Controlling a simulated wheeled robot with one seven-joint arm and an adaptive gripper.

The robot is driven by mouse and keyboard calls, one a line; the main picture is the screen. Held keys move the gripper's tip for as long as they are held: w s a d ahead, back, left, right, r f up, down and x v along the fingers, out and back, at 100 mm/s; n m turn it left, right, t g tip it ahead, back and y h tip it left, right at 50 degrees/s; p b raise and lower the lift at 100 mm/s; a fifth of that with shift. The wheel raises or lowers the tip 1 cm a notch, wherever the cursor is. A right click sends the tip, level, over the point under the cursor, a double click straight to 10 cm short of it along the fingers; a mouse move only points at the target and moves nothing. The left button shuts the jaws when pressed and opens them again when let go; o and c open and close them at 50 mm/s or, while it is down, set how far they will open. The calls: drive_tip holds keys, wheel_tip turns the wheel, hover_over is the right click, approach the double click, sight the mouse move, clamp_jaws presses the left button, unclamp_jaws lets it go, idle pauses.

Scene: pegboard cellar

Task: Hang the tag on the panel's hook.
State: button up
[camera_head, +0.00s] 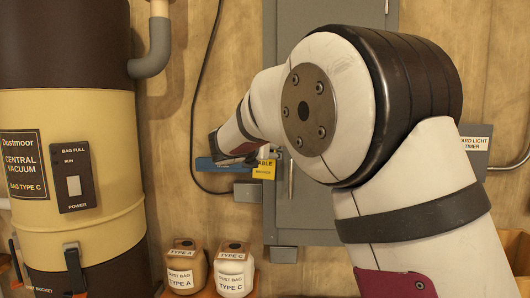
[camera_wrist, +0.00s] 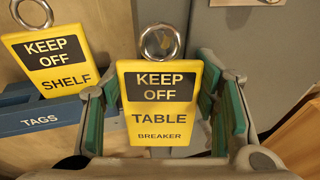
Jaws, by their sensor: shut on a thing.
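My gripper (camera_wrist: 163,105) is shut on a yellow tag (camera_wrist: 158,122), with teal pads at its left and right edges. The tag reads "KEEP OFF TABLE BREAKER" and has a metal ring (camera_wrist: 161,40) at its top. It is upright and faces the wrist camera. In the head view the tag (camera_head: 264,170) shows small, in front of the left edge of the grey panel (camera_head: 308,20); my arm covers much of the panel. A thin upright metal piece (camera_head: 290,180) shows on the panel; I cannot tell whether it is the hook.
A second yellow tag (camera_wrist: 52,65), "KEEP OFF SHELF", stands at a blue rack (camera_wrist: 38,120) marked "TAGS", left of my gripper. A vacuum canister (camera_head: 70,150) stands at the left. Dust bag jars (camera_head: 235,272) stand low in front. A black cable (camera_head: 196,105) runs down the wall.

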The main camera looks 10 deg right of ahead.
drive_tip(key=o, duration=1)
drive_tip(key=v, duration=1.2)
drive_tip(key=s+d+f+m+g+y, duration=0.1)
drive_tip(key=s+d+f+m+g, duration=0.2)
drive_tip(key=s+d+m, duration=0.45)
drive_tip(key=s+d+f+m+g+y, duration=0.15)
drive_tip(key=s+d+f+m, duration=0.3)
drive_tip(key=s, duration=0.55)
drive_tip(key=s+a+f+m+g+y, duration=0.1)
drive_tip(key=s+a+f+m+y, duration=0.1)
drive_tip(key=s+m, duration=0.3)
drive_tip(key=s+a+f+m+g+y, duration=0.1)
drive_tip(key=s+f+m+y, duration=0.1)
drive_tip(key=s+f+m, duration=0.2)
drive_tip(key=s+a+f+m+g+y, duration=0.1)
drive_tip(key=s+a+f+m+y, duration=0.1)
drive_tip(key=s+m, duration=0.6)
drive_tip(key=shift+s+a+f, duration=0.1)
drive_tip(key=shift+s+f, duration=0.15)
drive_tip(key=shift+s, duration=0.3)
drive_tip(key=shift+s+a+f, duration=0.15)
drive_tip(key=shift+s+f, duration=0.05)
drive_tip(key=shift+s, duration=0.35)
drive_tip(key=shift+s+a+f, duration=0.1)
drive_tip(key=shift+s+f, duration=0.15)
drive_tip(key=shift+s, duration=0.35)
